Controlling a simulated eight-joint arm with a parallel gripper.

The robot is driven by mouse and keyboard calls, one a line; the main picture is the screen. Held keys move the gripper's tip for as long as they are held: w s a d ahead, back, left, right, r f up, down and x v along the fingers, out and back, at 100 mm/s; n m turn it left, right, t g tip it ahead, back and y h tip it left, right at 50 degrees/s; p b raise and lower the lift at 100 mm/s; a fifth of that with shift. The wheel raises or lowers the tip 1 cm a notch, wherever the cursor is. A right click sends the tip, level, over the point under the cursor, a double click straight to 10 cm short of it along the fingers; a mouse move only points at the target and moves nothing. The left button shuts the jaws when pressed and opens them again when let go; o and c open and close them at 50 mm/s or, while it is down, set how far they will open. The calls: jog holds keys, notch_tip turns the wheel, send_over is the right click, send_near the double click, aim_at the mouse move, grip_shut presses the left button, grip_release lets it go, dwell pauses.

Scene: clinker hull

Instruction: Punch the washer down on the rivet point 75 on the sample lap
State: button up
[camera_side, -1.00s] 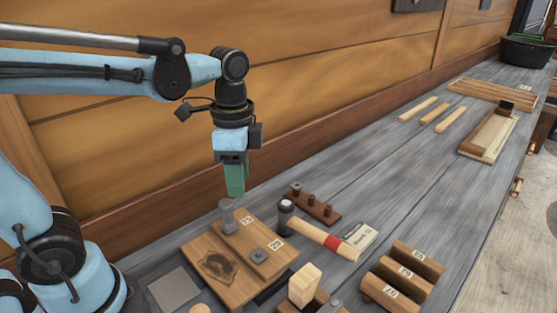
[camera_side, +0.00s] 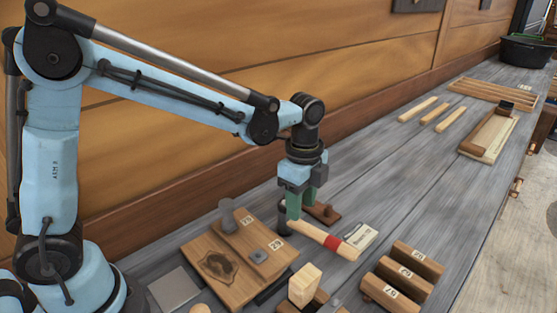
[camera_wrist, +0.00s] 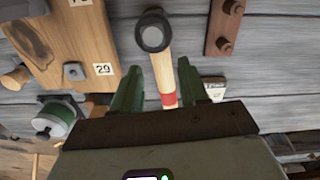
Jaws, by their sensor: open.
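The sample lap (camera_side: 235,285) is a wooden block with labels 75 (camera_side: 247,220) and 29 (camera_side: 276,245). A grey, flared cylindrical piece (camera_side: 228,216) stands upright by label 75; the rivet point and any washer under it are hidden. A square metal washer (camera_side: 259,256) sits on a point by label 29, also seen in the wrist view (camera_wrist: 73,72). A hammer (camera_side: 322,237) with a dark head and red-banded wooden handle lies right of the lap. My gripper (camera_side: 300,212) is open above it. In the wrist view its handle (camera_wrist: 161,72) shows between my fingers (camera_wrist: 158,66), apparently ungripped.
A dark red strip with pegs (camera_side: 325,213) is partly behind my gripper, close to the hammer. Labelled wooden blocks (camera_side: 403,273) and a pale upright block (camera_side: 304,285) stand at front right.

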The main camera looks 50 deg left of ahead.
jog(key=shift+f, duration=2.9)
grip_shut()
jog(key=shift+r, duration=0.7)
jog(key=shift+r, duration=3.95)
